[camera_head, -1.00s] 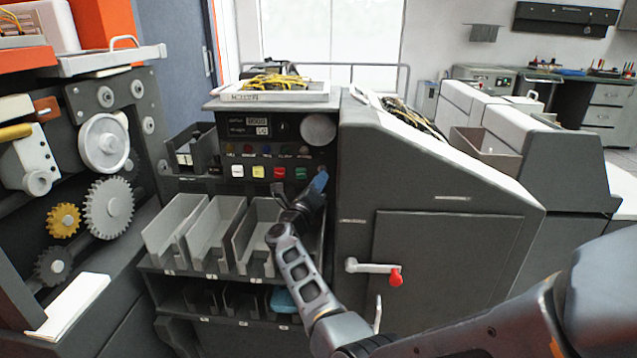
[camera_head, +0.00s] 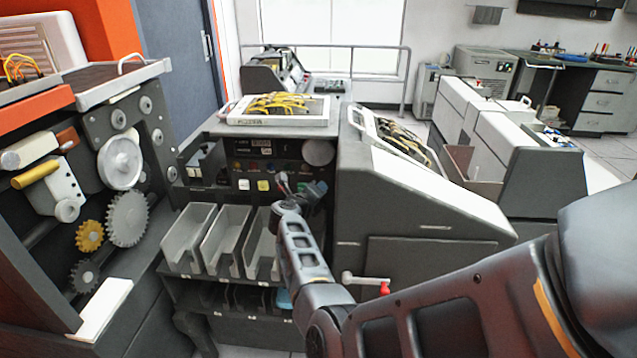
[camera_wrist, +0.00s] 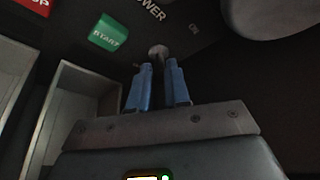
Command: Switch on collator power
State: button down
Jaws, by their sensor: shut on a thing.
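The collator's dark control panel (camera_head: 250,165) carries a row of coloured buttons. In the wrist view the power switch (camera_wrist: 158,52) is a small lever with a round metal mount, beside the "POWER" label (camera_wrist: 148,9) and an "ON" mark. The green START button (camera_wrist: 108,33) lies to its left. My gripper (camera_wrist: 158,75) has its blue fingers on either side of the lever and is shut on it. The lever is mostly hidden between the fingers, so its exact position is unclear. In the head view my gripper (camera_head: 318,188) is at the panel's lower right.
Pale open card bins (camera_head: 190,238) stand in a row below the panel. A sloped grey housing (camera_head: 415,205) with a red-knobbed handle (camera_head: 384,288) is to the right. A tray of yellow wires (camera_head: 278,106) lies on top. A geared machine (camera_head: 127,218) stands at left.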

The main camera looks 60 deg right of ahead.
jog(key=shift+w+d+r+n+g+y, duration=0.15)
jog(key=shift+r+n+g+y, duration=0.25)
jog(key=shift+y, duration=0.75)
jog(key=shift+d+r+n+g+y, duration=0.15)
jog(key=shift+r+y, duration=0.35)
jog(key=shift+y, duration=0.65)
jog(key=c, duration=1.1)
grip_release()
jog(key=v, duration=0.7)
jog(key=shift+a+r, duration=0.25)
jog(key=shift+r, duration=0.1)
